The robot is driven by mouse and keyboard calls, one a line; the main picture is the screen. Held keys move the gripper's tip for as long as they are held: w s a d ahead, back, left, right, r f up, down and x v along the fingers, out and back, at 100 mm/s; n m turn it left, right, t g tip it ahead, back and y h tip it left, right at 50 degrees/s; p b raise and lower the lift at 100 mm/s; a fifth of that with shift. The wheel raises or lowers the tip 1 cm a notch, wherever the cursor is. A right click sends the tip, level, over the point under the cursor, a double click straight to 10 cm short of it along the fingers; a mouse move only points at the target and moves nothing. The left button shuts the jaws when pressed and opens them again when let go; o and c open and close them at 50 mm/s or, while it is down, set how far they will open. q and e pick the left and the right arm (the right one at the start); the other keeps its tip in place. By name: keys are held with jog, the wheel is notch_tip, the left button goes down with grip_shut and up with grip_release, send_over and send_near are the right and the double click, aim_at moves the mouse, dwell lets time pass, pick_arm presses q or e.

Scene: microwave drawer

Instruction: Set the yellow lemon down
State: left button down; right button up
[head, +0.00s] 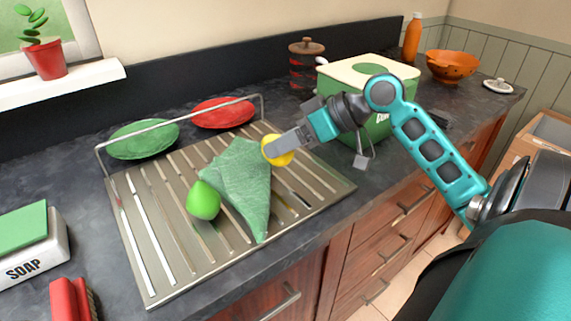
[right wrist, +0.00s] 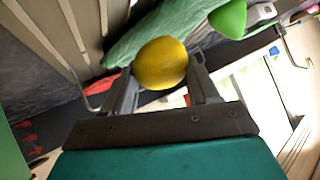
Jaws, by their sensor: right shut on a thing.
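The yellow lemon (head: 271,150) is between the fingers of my right gripper (head: 281,148), which is shut on it. It appears over the right part of the metal draining rack (head: 178,262), beside a green cloth (head: 243,172). I cannot tell whether the lemon touches the rack. In the right wrist view the lemon (right wrist: 161,63) sits between both fingertips, with the cloth (right wrist: 150,38) behind it. My left gripper is not in view.
A green pear-like fruit (head: 203,201) stands on the rack by the cloth. A green bin with a cream lid (head: 368,71) stands behind my right arm. A soap box (head: 33,250) is at left.

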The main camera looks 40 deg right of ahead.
aim_at(286, 161)
notch_tip(286, 161, down, 5)
jog(key=shift+r+b, duration=0.15)
jog(key=shift+b, duration=0.2)
jog(key=o, duration=1.1)
jog(key=p+v, duration=0.1)
jog(key=v, duration=1.1)
